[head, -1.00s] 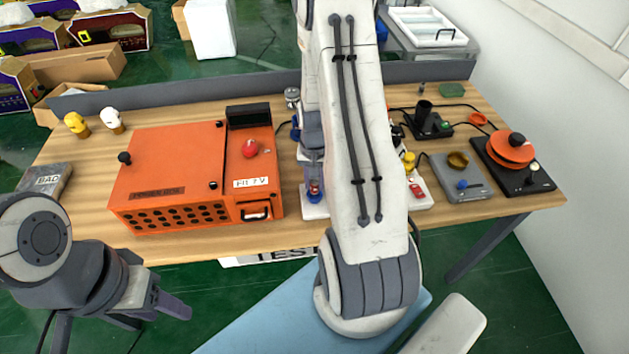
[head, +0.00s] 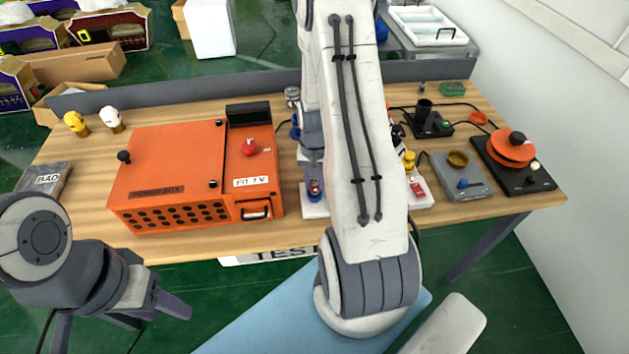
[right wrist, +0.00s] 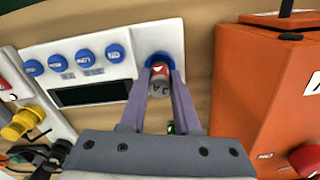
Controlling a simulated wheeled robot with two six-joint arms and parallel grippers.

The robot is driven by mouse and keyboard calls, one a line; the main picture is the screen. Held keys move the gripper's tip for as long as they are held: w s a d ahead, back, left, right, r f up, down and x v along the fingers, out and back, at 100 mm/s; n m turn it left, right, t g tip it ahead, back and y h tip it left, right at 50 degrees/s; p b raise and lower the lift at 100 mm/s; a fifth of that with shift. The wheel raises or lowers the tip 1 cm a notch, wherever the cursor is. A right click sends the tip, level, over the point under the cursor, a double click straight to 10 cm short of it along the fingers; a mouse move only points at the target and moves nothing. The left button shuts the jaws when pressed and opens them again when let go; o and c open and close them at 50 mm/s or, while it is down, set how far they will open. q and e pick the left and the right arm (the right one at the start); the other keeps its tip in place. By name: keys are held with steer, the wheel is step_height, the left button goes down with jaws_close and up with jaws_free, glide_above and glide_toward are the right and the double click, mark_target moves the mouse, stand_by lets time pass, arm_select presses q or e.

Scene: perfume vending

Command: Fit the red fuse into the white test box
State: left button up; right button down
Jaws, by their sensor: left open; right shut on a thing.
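The white test box (head: 313,210) stands on the table right of the orange box, mostly hidden by my right arm in the head view. The right wrist view shows its white panel (right wrist: 118,50) with a dark screen and several blue round parts. My right gripper (right wrist: 161,88) is shut on the red fuse (right wrist: 160,72), which has a grey marked end. The fuse is at the blue ring (right wrist: 158,57) at the panel end nearest the orange box. I cannot tell how deep it sits. My left gripper (head: 172,304) is open and empty, in front of the table.
The orange power box (head: 165,170) stands close beside the test box. A yellow part (right wrist: 22,124) and cables are near the panel's other end. A grey box (head: 460,180) and an orange disc device (head: 511,150) stand at the right.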

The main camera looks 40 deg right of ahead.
steer(key=shift+f+b, duration=0.7)
steer(key=shift+f, duration=0.3)
steer(key=c, duration=0.6)
jaws_free()
steer(key=shift+o, duration=0.2)
step_height(320, 180, up, 10)
steer(key=shift+r+b, duration=0.25)
steer(key=shift+b, duration=0.45)
